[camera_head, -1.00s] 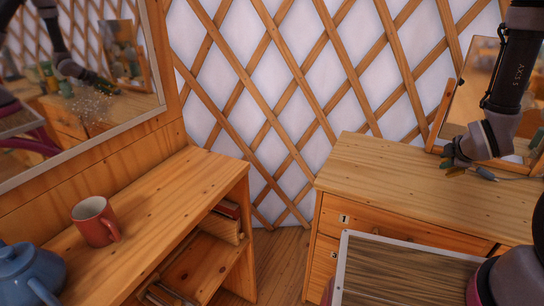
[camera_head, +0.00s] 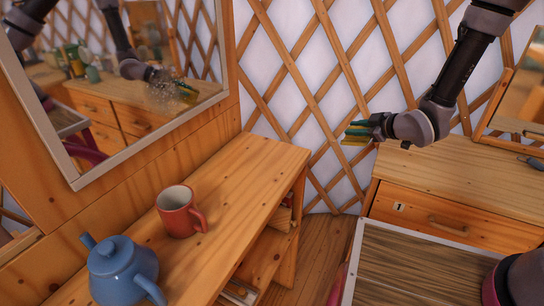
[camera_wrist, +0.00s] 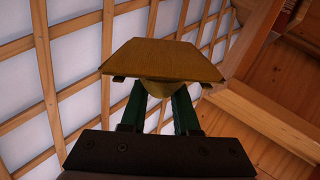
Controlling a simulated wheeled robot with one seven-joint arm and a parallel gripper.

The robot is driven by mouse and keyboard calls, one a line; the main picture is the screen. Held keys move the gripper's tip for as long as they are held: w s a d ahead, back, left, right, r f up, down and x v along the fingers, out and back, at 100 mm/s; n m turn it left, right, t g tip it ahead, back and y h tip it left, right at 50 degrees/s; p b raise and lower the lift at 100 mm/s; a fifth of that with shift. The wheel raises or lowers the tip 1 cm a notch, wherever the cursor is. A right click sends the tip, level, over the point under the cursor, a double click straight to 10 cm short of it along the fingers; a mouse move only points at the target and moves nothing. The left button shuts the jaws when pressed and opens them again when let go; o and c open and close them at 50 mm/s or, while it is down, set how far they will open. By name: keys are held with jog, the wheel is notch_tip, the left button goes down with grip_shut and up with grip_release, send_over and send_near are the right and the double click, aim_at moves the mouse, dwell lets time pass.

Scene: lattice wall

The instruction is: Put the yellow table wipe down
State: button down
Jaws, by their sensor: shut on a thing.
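The yellow table wipe (camera_wrist: 165,60) is a flat yellow piece that fills the upper middle of the wrist view, pinched between green fingers. My gripper (camera_wrist: 160,105) is shut on it. In the head view my gripper (camera_head: 362,131) points left in mid-air, in front of the lattice wall, left of the drawer cabinet's top. The wipe (camera_head: 355,140) shows there as a small yellow strip beside the green fingers. It touches no surface.
A wooden shelf unit (camera_head: 235,205) at the left carries a red mug (camera_head: 180,212) and a blue teapot (camera_head: 122,270). Its far right end is clear. A mirror (camera_head: 150,70) stands behind it. A drawer cabinet (camera_head: 455,175) stands at the right, with a gap between.

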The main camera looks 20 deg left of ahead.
jog(key=s+a+r+g+y, duration=0.1)
jog(key=s+a, duration=0.1)
jog(key=a, duration=0.3)
jog(key=s+a+r+y, duration=0.1)
jog(key=s+a+y, duration=0.1)
jog(key=a, duration=0.3)
jog(key=s+a+r+g+y, duration=0.1)
jog(key=s+a+y, duration=0.1)
jog(key=s+a, duration=0.2)
jog(key=shift+s+a+r+m+g, duration=0.2)
jog(key=shift+a+r+m+g, duration=0.15)
jog(key=shift+a, duration=0.2)
jog(key=s+a+r+g+y, duration=0.3)
jog(key=s+a+r, duration=0.1)
jog(key=s+a, duration=0.3)
jog(key=shift+s+a, duration=0.4)
jog(key=shift+a, duration=0.1)
notch_tip(320, 180, down, 10)
jog(key=shift+r, duration=0.2)
jog(key=shift+f, duration=0.15)
jog(key=c, duration=0.7)
grip_release()
jog(key=shift+o, duration=0.2)
